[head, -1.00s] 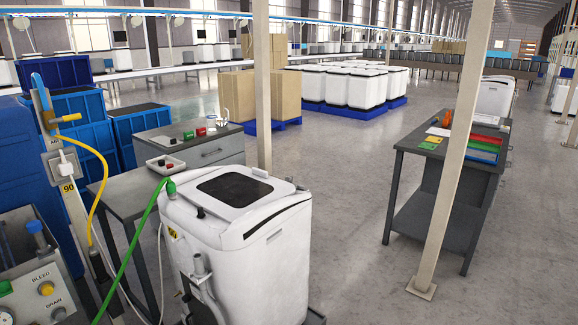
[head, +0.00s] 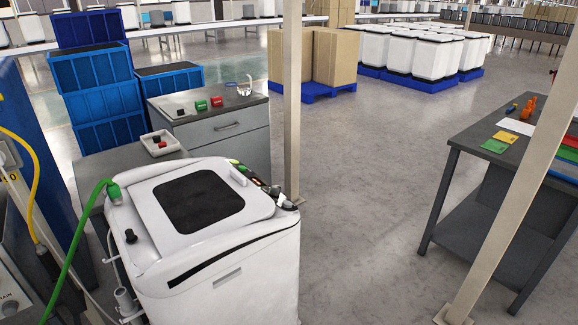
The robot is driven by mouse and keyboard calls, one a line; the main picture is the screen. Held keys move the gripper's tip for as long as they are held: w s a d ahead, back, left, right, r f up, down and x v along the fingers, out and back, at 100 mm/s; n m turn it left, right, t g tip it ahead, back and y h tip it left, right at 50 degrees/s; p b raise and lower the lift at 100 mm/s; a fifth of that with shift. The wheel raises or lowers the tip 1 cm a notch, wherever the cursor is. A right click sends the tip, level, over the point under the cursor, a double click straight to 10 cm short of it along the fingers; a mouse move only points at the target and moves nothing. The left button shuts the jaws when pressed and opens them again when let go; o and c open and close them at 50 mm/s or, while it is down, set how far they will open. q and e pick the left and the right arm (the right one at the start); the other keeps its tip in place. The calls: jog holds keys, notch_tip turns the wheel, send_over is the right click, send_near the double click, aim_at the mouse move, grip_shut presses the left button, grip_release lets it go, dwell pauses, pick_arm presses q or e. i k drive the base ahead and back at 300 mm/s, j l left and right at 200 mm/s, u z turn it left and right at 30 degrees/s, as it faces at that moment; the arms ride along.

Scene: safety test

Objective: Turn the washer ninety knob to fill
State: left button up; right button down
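The white washer (head: 220,262) stands at the lower left centre, with a dark square window in its lid (head: 198,201). A black knob (head: 130,236) sits on its top at the near left corner. I cannot read any marks around this knob. A green hose (head: 78,245) joins the top at the back left through a green fitting (head: 113,190). A narrow strip with small coloured and dark parts (head: 264,184) runs along the back right edge; its details are too small to tell. Neither of my grippers shows in the head view.
A pale post (head: 292,100) rises just behind the washer, and another (head: 520,190) stands at right before a dark workbench (head: 480,150). A grey drawer cabinet (head: 226,140) and blue crates (head: 95,85) stand behind. The floor between washer and workbench is clear.

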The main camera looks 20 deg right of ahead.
aim_at(276, 190)
jog(key=i+l, duration=0.1)
jog(key=l, duration=0.3)
jog(key=i+l+u, duration=0.1)
jog(key=l, duration=0.25)
jog(key=i+l+u, duration=0.1)
jog(key=l, duration=0.3)
